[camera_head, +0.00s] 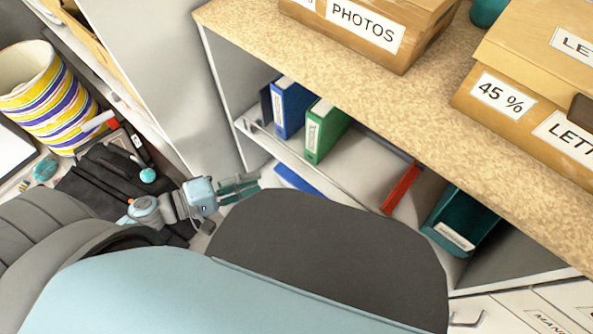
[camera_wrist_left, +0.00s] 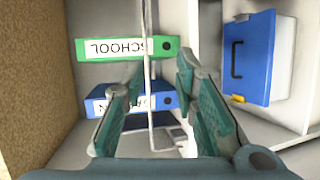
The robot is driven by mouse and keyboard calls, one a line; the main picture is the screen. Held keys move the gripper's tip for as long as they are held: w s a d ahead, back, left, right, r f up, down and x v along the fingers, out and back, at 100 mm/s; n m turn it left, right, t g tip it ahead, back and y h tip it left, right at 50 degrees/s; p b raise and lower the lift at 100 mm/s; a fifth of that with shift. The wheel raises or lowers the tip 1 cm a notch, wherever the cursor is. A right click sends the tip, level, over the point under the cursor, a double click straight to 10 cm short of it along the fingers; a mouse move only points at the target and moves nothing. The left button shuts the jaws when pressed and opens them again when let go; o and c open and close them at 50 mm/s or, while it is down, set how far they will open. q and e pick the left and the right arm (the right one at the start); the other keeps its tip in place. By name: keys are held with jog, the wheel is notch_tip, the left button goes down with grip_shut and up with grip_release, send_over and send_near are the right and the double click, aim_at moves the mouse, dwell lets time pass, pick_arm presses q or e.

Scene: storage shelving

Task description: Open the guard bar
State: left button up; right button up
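The guard bar (camera_head: 292,160) is a thin pale metal bar along the front of the shelf in the head view. In the left wrist view, the guard bar (camera_wrist_left: 147,22) runs upright through the picture, in front of the binders. My left gripper (camera_head: 246,188) is beside the shelf front. In the left wrist view, its green fingers (camera_wrist_left: 160,78) are spread apart, with the bar showing between them. I cannot tell whether either finger touches it. My right gripper is not in view.
A blue binder (camera_head: 292,106) and a green binder (camera_head: 325,132) stand behind the bar. Cardboard boxes (camera_head: 365,30) sit on the speckled top (camera_head: 245,35). A striped bin (camera_head: 48,100) is at left. A blue case (camera_wrist_left: 248,58) shows right in the wrist view.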

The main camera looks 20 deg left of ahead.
aim_at(305, 161)
pick_arm(q)
jog(key=shift+h, duration=0.4)
jog(key=x, duration=0.4)
jog(key=r+x, duration=0.1)
jog(key=x, duration=0.9)
jog(key=shift+w+d+r, duration=0.2)
jog(key=shift+w+r, duration=0.1)
jog(key=shift+r, duration=0.05)
grip_shut()
